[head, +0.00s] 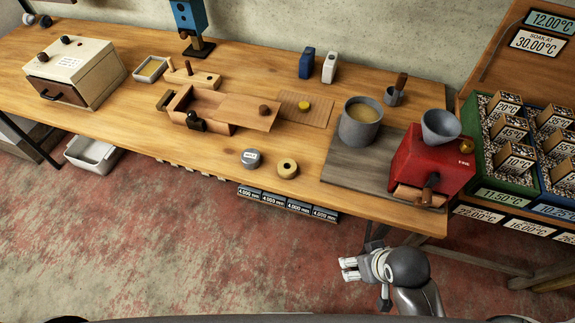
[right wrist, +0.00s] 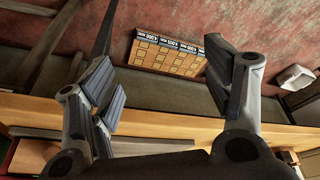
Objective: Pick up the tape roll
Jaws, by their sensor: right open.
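The tape roll (head: 287,168) is a tan ring with a dark hole, lying flat near the front edge of the wooden workbench in the head view. My right gripper (head: 345,269) is in front of the bench, below and to the right of the roll in the picture, clearly apart from it. Its fingers are spread, with nothing between them, as the right wrist view (right wrist: 165,82) also shows. I cannot make out the roll in the right wrist view. My left gripper is not in view.
A grey round labelled piece (head: 251,158) lies just left of the roll. Behind are an open wooden box (head: 208,108) and boards. To the right stand a grey pot (head: 361,125) and a red grinder (head: 428,165). A labelled strip (head: 288,203) runs below the bench edge.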

